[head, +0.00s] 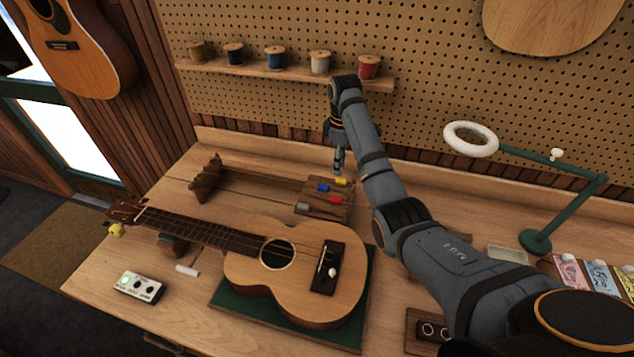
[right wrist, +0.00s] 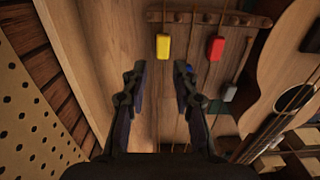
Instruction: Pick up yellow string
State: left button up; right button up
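The yellow string piece (head: 341,182) lies at the back right corner of a small wooden rack (head: 340,213) on the bench. In the right wrist view the yellow piece (right wrist: 163,46) is a small rounded block, just beyond the gap between my fingertips. My right gripper (head: 338,163) points down just above and behind it. The wrist view shows that gripper (right wrist: 160,68) open, with nothing between its fingers. My left gripper is not in view.
Red (head: 335,199), blue (head: 323,188) and grey (head: 303,207) pieces share the rack. A ukulele (head: 300,290) lies on a green mat in front. A spool shelf (head: 290,75) is on the pegboard behind. A green lamp (head: 590,190) stands right.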

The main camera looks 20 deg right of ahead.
aim_at(339, 180)
jog(key=f+b, duration=0.2)
jog(key=f, duration=0.1)
jog(key=shift+s, duration=0.4)
jog(key=shift+w+f, duration=0.1)
jog(key=shift+f, duration=0.85)
jog(key=shift+c, duration=0.7)
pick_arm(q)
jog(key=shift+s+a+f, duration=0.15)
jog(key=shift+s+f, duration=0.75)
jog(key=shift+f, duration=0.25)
pick_arm(e)
jog(key=c, duration=0.4)
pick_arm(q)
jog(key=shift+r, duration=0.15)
pick_arm(e)
jog(key=shift+c, duration=0.2)
